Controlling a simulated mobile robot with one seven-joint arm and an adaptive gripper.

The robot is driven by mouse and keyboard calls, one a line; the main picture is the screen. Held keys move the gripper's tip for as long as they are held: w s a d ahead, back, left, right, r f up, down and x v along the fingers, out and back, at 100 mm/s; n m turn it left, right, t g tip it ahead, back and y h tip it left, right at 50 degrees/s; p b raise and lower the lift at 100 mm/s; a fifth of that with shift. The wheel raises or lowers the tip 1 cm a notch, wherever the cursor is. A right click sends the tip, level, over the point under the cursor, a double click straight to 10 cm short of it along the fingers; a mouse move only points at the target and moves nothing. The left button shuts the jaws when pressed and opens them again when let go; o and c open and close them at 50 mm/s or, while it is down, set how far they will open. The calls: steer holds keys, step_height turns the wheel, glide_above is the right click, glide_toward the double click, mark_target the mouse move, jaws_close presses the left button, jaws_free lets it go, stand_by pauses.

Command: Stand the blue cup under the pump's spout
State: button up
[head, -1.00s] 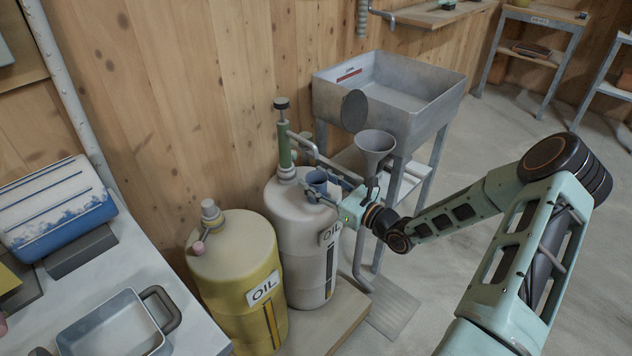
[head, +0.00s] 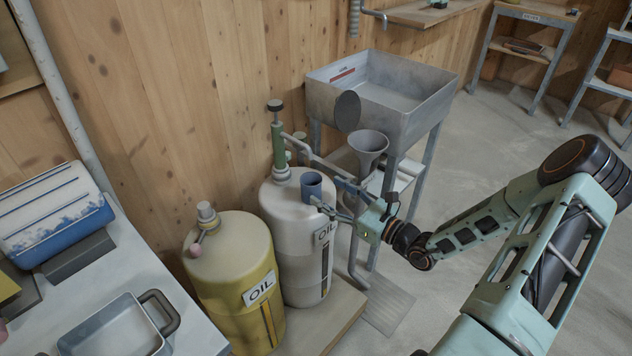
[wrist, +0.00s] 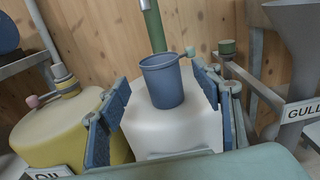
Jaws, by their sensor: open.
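The blue cup (head: 311,187) stands upright on the top of the white oil drum (head: 285,225), in front of the green pump column (head: 279,148). In the wrist view the cup (wrist: 162,82) is upright, with the green column rising behind it. My gripper (head: 328,194) is open at the cup's right side in the head view. In the wrist view its blue fingers spread to the left and right of the cup, with gaps between.
A yellow oil drum (head: 233,262) stands beside the white one. A grey funnel (head: 368,152) and a metal trough (head: 325,100) are to the right. Open floor lies to the right.

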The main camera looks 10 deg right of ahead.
steer(key=v, duration=0.5)
steer(key=shift+p, duration=0.3)
steer(key=shift+a+f, duration=0.1)
